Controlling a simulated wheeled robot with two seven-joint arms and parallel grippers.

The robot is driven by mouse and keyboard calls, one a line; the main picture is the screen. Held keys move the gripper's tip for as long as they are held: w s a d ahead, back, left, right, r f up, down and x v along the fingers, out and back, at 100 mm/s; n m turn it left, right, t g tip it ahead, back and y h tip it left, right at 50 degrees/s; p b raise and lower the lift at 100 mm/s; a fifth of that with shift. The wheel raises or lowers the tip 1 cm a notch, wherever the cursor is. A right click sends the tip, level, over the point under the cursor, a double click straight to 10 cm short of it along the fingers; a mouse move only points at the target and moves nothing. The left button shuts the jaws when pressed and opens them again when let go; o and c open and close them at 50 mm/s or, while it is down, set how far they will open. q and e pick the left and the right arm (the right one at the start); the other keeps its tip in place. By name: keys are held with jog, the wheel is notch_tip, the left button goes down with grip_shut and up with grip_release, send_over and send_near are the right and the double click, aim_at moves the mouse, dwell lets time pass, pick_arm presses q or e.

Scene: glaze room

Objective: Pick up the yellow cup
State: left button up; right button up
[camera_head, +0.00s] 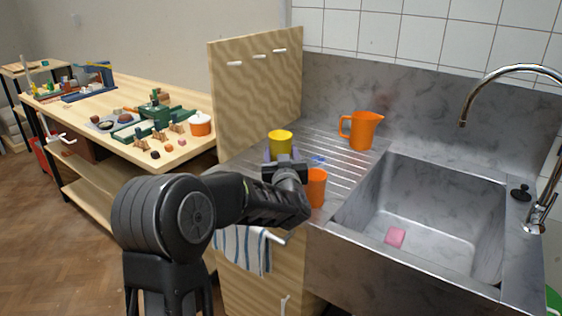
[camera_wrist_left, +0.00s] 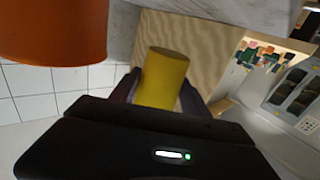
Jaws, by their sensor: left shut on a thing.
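The yellow cup (camera_head: 281,143) shows in the head view at the left end of the ridged metal drainboard, in front of the wooden panel. My left gripper (camera_head: 284,157) is at the cup, with its fingers on either side of it. In the left wrist view the yellow cup (camera_wrist_left: 163,78) sits between the two dark fingers (camera_wrist_left: 160,92), which are shut on it. The cup's lower part is hidden by the gripper in the head view, so I cannot tell whether it touches the drainboard. My right gripper is in neither view.
An orange cup (camera_head: 317,187) stands close to my left wrist, and it looms large in the left wrist view (camera_wrist_left: 52,30). An orange pitcher (camera_head: 361,131) stands behind on the drainboard. The sink basin (camera_head: 430,205) with a pink sponge (camera_head: 395,237) is to the right. A wooden panel (camera_head: 255,95) rises at the left.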

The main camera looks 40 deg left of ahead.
pick_arm(q)
jog(key=shift+r, duration=0.65)
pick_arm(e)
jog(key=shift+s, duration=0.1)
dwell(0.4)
